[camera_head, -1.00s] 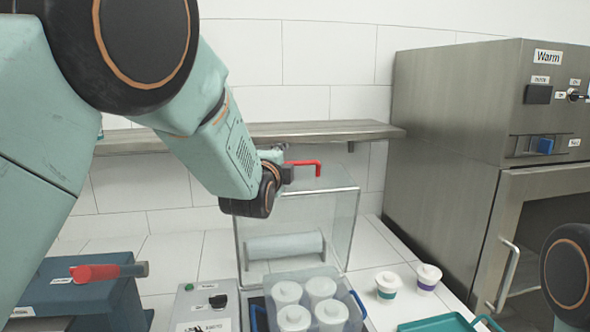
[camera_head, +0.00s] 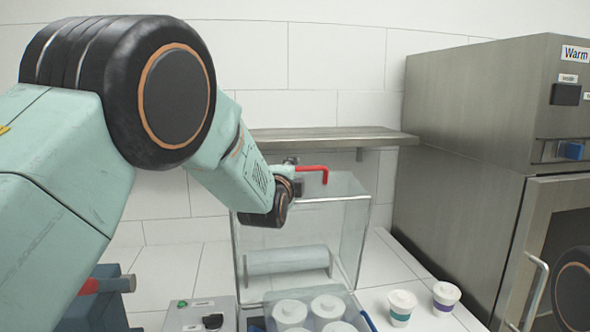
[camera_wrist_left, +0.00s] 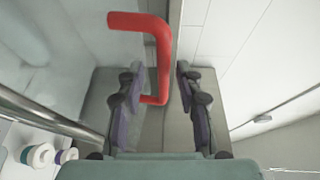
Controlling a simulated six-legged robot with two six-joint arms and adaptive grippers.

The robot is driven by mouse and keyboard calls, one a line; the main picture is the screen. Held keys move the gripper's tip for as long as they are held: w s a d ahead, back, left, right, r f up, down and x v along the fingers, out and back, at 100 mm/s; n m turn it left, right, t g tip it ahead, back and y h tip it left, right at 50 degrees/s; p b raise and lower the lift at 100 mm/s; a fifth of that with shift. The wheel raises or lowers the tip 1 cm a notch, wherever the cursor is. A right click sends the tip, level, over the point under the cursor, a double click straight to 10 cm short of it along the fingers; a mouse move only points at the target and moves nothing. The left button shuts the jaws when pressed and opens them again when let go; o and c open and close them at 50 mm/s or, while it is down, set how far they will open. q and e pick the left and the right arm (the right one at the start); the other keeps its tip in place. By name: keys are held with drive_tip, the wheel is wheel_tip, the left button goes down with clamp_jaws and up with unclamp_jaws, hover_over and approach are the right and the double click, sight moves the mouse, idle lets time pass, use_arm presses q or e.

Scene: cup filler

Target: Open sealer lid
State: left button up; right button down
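The sealer's clear lid (camera_head: 345,225) stands raised behind the sealer body, with a red bent handle (camera_head: 315,170) at its top. My left gripper (camera_head: 296,188) is at the lid's top edge beside the handle, partly hidden by my arm in the head view. In the left wrist view its two fingers (camera_wrist_left: 160,72) are apart. My right gripper is out of view.
White-lidded cups (camera_head: 327,305) sit in the sealer tray below the lid. Two loose cups (camera_head: 401,307) stand to the right, beside a steel warmer (camera_head: 470,170). A shelf (camera_head: 340,138) runs along the wall behind. A blue machine (camera_head: 100,310) is at lower left.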

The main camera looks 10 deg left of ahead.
use_arm(q)
drive_tip(key=shift+w+d+r, duration=0.15)
drive_tip(key=shift+w+r, duration=0.15)
drive_tip(key=shift+w, duration=0.15)
drive_tip(key=shift+w+d, duration=0.25)
drive_tip(key=shift+w, duration=0.15)
drive_tip(key=shift+w+a+f, duration=0.3)
drive_tip(key=shift+w, duration=0.25)
drive_tip(key=shift+s+r, duration=0.15)
drive_tip(key=shift+s, duration=0.1)
drive_tip(key=shift+c, duration=0.7)
drive_tip(key=shift+s+d+r, duration=0.2)
drive_tip(key=c, duration=0.3)
drive_tip(key=shift+w+a+f, duration=0.1)
drive_tip(key=shift+w+f, duration=0.05)
drive_tip(key=shift+w, duration=0.1)
clamp_jaws()
